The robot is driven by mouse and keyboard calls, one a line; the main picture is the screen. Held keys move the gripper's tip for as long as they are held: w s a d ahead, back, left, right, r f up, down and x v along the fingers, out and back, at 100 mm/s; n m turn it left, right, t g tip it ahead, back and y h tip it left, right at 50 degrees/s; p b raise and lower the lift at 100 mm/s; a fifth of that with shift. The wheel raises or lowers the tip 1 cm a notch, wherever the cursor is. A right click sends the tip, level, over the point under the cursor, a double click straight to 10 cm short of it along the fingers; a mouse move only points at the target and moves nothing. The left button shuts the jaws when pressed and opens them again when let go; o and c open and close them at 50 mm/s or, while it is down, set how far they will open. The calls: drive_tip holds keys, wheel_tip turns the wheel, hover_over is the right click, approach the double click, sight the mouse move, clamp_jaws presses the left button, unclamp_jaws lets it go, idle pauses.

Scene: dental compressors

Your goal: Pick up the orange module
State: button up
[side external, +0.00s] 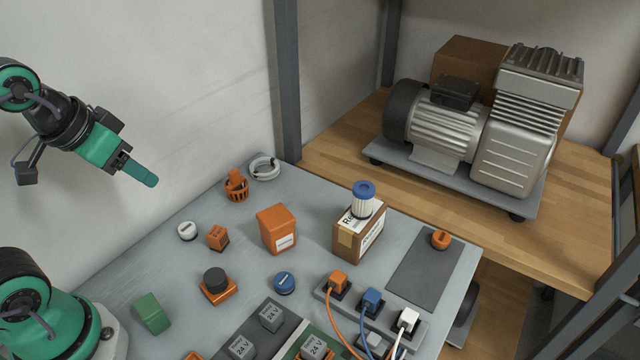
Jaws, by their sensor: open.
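Several orange things lie on the grey table, and I cannot tell for certain which one is the orange module. The largest is an orange block (277,230) with a white label, standing upright near the table's middle. A small orange cube (218,238) with dark marks sits to its left. An orange base with a black knob (217,290) sits nearer the front. My gripper (148,178) is open and empty, raised above the table's left edge, up and left of these things. Its fingers overlap in this view, so the gap between them is hidden.
A cardboard box (350,240) with a blue-topped filter (363,200) stands right of the orange block. A socket strip with orange, blue and white plugs (372,302) lies in front. An orange basket (236,187) and a white ring (264,168) are at the back.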

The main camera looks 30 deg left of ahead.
drive_tip(key=shift+w, duration=0.15)
drive_tip(key=n+g, duration=0.3)
drive_tip(key=g, duration=0.2)
hover_over(216, 232)
drive_tip(key=f, duration=1.5)
drive_tip(key=shift+a, duration=0.2)
drive_tip(key=shift+w+f+g, duration=0.15)
drive_tip(key=shift+f+g, duration=0.15)
drive_tip(key=shift+f, duration=1.5)
drive_tip(key=shift+f, duration=0.1)
drive_tip(key=shift+d+f, duration=0.15)
drive_tip(key=shift+f, duration=2.35)
